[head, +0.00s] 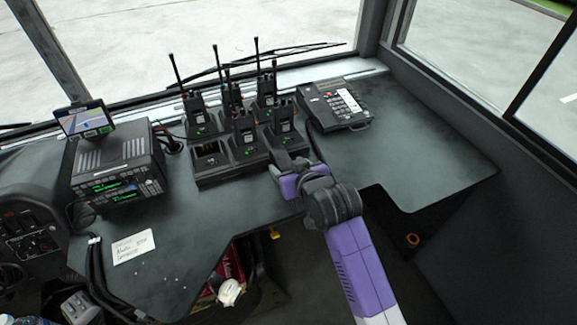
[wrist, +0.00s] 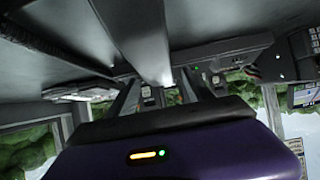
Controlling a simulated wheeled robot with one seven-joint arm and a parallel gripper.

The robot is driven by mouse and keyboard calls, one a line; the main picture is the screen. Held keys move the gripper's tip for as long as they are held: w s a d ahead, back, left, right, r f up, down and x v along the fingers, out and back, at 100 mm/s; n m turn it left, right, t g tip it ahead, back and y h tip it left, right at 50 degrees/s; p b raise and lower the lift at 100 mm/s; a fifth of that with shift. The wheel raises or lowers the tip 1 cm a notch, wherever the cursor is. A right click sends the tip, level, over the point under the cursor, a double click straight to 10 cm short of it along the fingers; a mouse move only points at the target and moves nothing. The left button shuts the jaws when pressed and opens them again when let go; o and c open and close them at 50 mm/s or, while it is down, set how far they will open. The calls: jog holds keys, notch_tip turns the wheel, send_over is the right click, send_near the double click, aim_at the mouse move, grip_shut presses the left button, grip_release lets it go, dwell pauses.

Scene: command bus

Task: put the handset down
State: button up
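Black handsets with antennas stand upright in a black multi-slot charger (head: 232,173) on the dashboard. More stand in the back row, such as the handset (head: 193,113) at the left. The front-left slot (head: 208,155) is empty. My gripper (head: 283,164) is just in front of the charger's right end. In the wrist view, my gripper's fingers (wrist: 160,97) look apart, with small dark shapes beyond. I see no handset held; the fingertips are partly hidden in the head view.
A radio console (head: 118,168) and a small screen (head: 84,119) stand at the left. A paper note (head: 133,247) lies front left. The dashboard right of my arm (head: 425,150) is clear, with a notch at its front edge.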

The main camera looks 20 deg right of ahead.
jog(key=shift+s+r, duration=0.1)
jog(key=shift+r, duration=0.35)
jog(key=v, duration=1.1)
jog(key=shift+s+r, duration=0.15)
jog(key=shift+s, duration=0.15)
jog(key=s+d+f+t, duration=0.1)
jog(key=s+f, duration=0.2)
jog(key=s, duration=0.4)
jog(key=s+d+f, duration=0.1)
jog(key=s+f, duration=0.2)
jog(key=s, duration=0.5)
jog(key=s+a+r+t, duration=0.1)
jog(key=s+r, duration=0.2)
jog(key=s, duration=0.6)
jog(key=s+a+r, duration=0.1)
jog(key=s+r, duration=0.1)
jog(key=s, duration=0.7)
jog(key=shift+s+r+t, duration=0.25)
jog(key=shift+r+t, duration=0.15)
